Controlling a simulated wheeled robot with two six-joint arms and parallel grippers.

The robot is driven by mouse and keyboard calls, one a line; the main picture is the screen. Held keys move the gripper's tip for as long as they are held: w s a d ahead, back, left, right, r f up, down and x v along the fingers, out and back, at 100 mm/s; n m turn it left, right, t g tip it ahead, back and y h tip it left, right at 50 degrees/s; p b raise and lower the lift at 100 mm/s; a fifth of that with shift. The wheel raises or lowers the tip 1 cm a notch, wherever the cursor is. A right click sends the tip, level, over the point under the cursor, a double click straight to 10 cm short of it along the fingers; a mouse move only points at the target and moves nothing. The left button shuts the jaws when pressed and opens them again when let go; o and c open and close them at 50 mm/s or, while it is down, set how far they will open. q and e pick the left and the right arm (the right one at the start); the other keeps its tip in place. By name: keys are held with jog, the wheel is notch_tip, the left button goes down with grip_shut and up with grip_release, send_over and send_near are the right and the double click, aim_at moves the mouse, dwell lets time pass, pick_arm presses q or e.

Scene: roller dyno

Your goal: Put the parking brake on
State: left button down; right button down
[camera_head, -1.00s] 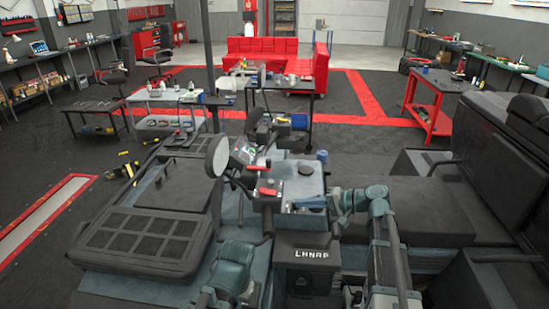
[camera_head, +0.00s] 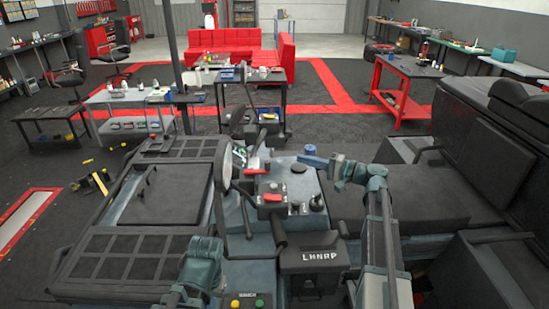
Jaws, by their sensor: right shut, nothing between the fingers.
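The console (camera_head: 285,219) in the middle carries a red-topped control (camera_head: 269,189) on a black box. A second red handle (camera_head: 254,164) lies just behind it, near the steering wheel (camera_head: 224,170). No label shows which one is the parking brake. My right gripper (camera_head: 312,161) is shut and empty. It points left above the console's far right corner, apart from both red controls, in front of a blue knob (camera_head: 310,150). My left arm comes in at the bottom left; its gripper (camera_head: 178,300) is low at the frame edge and its fingers are unclear.
A black box marked LHNRP (camera_head: 318,258) with a lever stands at the console's near end. Yellow (camera_head: 235,304) and green (camera_head: 259,303) buttons lie at the bottom. A black seat (camera_head: 405,195) fills the right, and a flat panel (camera_head: 160,195) the left.

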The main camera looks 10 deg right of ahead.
jog(key=x, duration=1)
jog(key=shift+s+a, duration=0.25)
jog(key=shift+s, duration=0.4)
jog(key=shift+s+a, duration=0.25)
jog(key=shift+s, duration=0.4)
jog(key=shift+s+a, duration=0.2)
jog(key=shift+s, duration=0.4)
jog(key=shift+s+m+t+h, duration=0.4)
jog(key=shift+s+t, duration=0.05)
jog(key=shift+t, duration=0.05)
